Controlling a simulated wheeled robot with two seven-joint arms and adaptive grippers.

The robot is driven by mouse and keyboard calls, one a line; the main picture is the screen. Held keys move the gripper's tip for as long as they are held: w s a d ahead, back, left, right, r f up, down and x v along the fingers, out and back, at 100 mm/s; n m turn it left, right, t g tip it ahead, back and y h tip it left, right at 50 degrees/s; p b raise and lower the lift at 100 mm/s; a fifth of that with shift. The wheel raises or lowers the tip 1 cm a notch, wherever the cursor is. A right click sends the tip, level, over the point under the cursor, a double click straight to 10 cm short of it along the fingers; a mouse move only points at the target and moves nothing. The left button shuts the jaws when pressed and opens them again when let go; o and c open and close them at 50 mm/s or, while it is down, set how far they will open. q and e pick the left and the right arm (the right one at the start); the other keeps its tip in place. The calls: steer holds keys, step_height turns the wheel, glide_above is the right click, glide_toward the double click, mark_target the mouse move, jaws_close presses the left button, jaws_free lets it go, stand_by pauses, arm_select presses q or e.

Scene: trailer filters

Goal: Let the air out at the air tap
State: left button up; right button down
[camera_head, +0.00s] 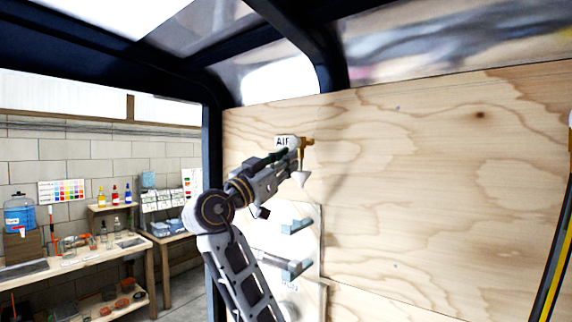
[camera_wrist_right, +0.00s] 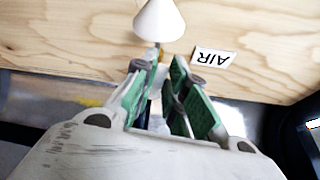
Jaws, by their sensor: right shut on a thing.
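The air tap (camera_head: 308,142) is a small brass fitting on the plywood wall, beside a white label reading AIR (camera_head: 283,142). The label shows upside down in the right wrist view (camera_wrist_right: 213,57). A white cone (camera_head: 300,180) sits just below the tap; it is also at the top of the wrist view (camera_wrist_right: 160,20). My right gripper (camera_head: 293,160) is at the tap, its green-padded fingers (camera_wrist_right: 165,92) closed on part of it. The fingers mostly hide the gripped part. My left gripper is not in view.
Two grey-blue handles (camera_head: 297,227) (camera_head: 298,269) stick out from a pale round-edged panel below the tap. A dark frame post (camera_head: 212,150) stands left of the plywood. A workbench (camera_head: 75,262) with bottles and parts is far left. The plywood to the right is bare.

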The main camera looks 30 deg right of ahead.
steer(key=w+r+m+g+y, duration=0.1)
steer(key=r+m+g, duration=0.1)
steer(key=m, duration=0.7)
steer(key=w+a+r+m+g+y+b, duration=0.1)
steer(key=m+g, duration=0.4)
steer(key=m, duration=0.5)
steer(key=shift+w+a+r+y, duration=0.25)
steer(key=shift+w+r+y, duration=0.5)
steer(key=shift+r, duration=0.1)
stand_by(0.3)
steer(key=c, duration=1.4)
jaws_free()
steer(key=shift+c, duration=0.2)
